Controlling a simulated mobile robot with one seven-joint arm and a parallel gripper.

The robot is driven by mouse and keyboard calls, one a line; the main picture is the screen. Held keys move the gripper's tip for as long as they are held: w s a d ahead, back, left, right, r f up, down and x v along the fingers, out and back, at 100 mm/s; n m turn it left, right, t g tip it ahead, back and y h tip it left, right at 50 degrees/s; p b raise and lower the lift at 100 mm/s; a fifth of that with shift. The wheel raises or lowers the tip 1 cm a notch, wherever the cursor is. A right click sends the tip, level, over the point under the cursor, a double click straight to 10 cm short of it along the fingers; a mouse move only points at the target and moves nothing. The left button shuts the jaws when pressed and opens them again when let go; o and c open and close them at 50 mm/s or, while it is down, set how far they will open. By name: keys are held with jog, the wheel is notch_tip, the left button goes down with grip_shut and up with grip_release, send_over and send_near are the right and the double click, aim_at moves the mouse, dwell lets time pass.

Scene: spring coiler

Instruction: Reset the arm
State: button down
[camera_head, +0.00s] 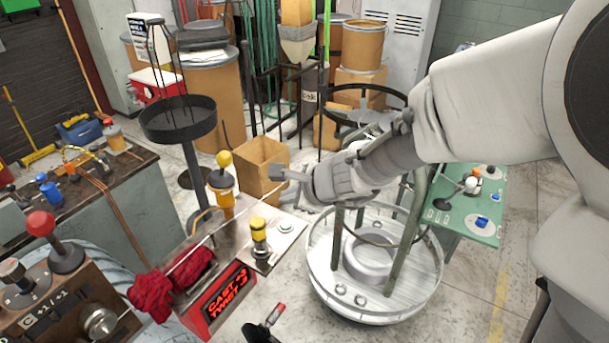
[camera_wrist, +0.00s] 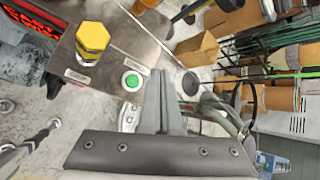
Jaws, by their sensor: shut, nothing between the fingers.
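My arm reaches in from the upper right of the head view. My gripper (camera_head: 282,186) is at the middle of that view, above the floor between the coiler machine and the round white metal frame. It points left, toward the machine's top plate, and looks apart from it. In the wrist view my gripper (camera_wrist: 163,75) has its two fingers together, with nothing between them. The coiler machine (camera_head: 219,301) has a red panel with lit lettering. Its yellow-topped knob (camera_head: 259,235) and green button (camera_head: 287,226) stand on the plate; the button (camera_wrist: 133,81) also shows in the wrist view.
The round white frame (camera_head: 375,308) with upright posts stands below my forearm. A green table (camera_head: 455,226) is at the right. A control box with a red-ball lever (camera_head: 40,222) is at the lower left. A cardboard box (camera_head: 262,165) and barrels (camera_head: 217,100) stand behind.

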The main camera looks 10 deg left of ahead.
jog(key=shift+r, duration=0.1)
jog(key=s+d+r+n, duration=0.7)
jog(key=d+r+n, duration=0.1)
jog(key=r+n, duration=0.1)
jog(key=s+d+n+h, duration=0.3)
jog(key=s+d, duration=0.3)
jog(key=d, duration=0.3)
jog(key=s+d+n+h, duration=0.4)
jog(key=s+d+n, duration=0.1)
jog(key=d, duration=0.3)
jog(key=shift+s+d+r, duration=0.4)
jog(key=shift+r, duration=0.05)
jog(key=shift+a, duration=0.1)
